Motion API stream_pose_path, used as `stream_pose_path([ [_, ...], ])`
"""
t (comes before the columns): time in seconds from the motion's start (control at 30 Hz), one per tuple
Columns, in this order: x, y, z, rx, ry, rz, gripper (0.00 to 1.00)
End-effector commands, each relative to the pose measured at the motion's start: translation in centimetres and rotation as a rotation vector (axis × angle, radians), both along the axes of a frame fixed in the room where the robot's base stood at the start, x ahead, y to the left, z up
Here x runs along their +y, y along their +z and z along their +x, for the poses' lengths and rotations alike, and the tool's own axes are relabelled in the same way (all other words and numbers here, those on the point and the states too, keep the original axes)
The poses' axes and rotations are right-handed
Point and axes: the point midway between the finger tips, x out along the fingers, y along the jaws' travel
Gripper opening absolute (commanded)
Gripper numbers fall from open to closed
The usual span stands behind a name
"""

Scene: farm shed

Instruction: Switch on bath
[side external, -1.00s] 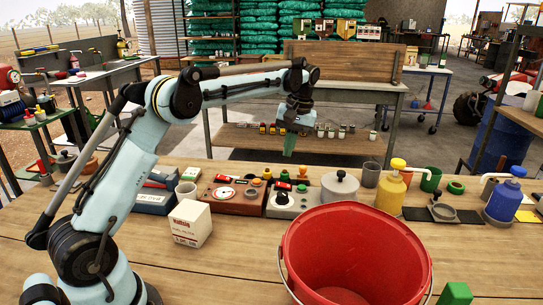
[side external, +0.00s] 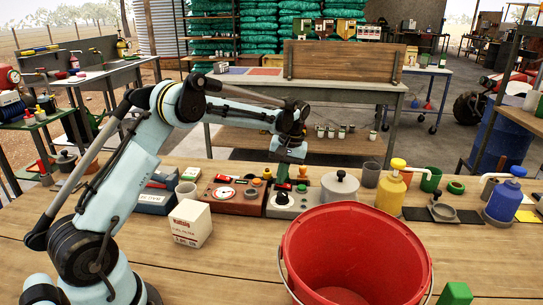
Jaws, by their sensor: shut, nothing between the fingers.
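My gripper (side external: 282,173) is shut and empty, its green fingers pointing down close above the back of a grey box (side external: 274,211). A grey lidded pot (side external: 340,186) stands to the right. No readable label shows which of these is the bath.
A large red bucket (side external: 355,225) stands in front of the pot, close to the grey box. A white carton (side external: 190,223) and a grey cup (side external: 186,191) are at left. Yellow (side external: 390,193) and blue (side external: 503,201) pump bottles stand at right. The front left bench is bare.

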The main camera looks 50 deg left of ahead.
Motion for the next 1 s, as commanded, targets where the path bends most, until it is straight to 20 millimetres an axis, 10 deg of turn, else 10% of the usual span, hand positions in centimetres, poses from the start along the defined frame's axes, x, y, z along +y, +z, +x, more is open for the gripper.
stream_pose_path([
  [1.0,-1.2,-0.7,1.1,-0.067,-0.006,-0.066,0.0],
])
